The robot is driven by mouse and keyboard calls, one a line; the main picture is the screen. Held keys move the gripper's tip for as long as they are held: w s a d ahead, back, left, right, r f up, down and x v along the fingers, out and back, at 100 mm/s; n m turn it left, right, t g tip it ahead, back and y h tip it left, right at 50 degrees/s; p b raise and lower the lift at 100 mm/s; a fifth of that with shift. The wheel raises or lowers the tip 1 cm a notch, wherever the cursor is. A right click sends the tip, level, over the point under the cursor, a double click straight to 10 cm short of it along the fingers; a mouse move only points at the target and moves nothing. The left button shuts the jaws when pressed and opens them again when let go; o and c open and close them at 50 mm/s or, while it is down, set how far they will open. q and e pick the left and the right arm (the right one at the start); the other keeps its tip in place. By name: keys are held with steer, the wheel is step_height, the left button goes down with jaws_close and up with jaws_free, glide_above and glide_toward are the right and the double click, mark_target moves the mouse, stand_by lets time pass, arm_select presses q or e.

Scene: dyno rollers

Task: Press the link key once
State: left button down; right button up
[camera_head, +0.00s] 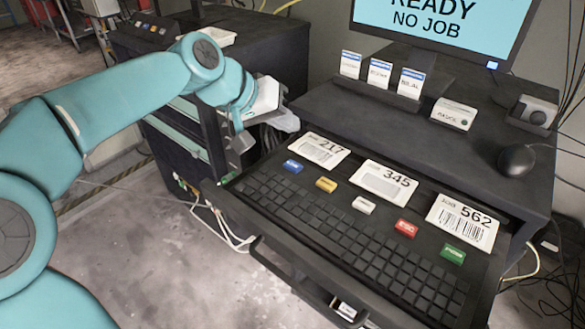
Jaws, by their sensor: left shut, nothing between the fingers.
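A row of coloured keys runs along the back of the black keyboard (345,237): a blue key (292,166), a yellow key (326,184), a white key (364,205), a red key (405,228) and a green key (453,254). The red key seems to read ESC; the other labels are too small to read, so I cannot tell which is the link key. My left gripper (241,143) is shut and empty, pointing down left of the blue key, apart from the keys. My right gripper is not in view.
A monitor (437,22) reads "READY NO JOB". Cards numbered 217 (319,149), 345 (384,182) and 562 (462,220) lie behind the keys. Badge cards (380,72), a small white box (453,114) and a mouse (517,160) stand on the shelf above. Cables hang beside the cabinet.

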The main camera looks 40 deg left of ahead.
mark_target(288, 166)
arm_select(q)
step_height(288, 166, down, 6)
steer(key=b, duration=0.4)
steer(key=shift+w+f+b, duration=0.1)
steer(key=shift+f+b, duration=0.15)
steer(key=shift+b, duration=0.15)
steer(key=shift+w+d+f, duration=0.1)
steer(key=shift+w+f, duration=0.1)
steer(key=shift+f, duration=0.05)
steer(key=shift+s+r, duration=0.15)
steer(key=shift+s, duration=0.05)
steer(key=shift+w, duration=0.15)
stand_by(0.8)
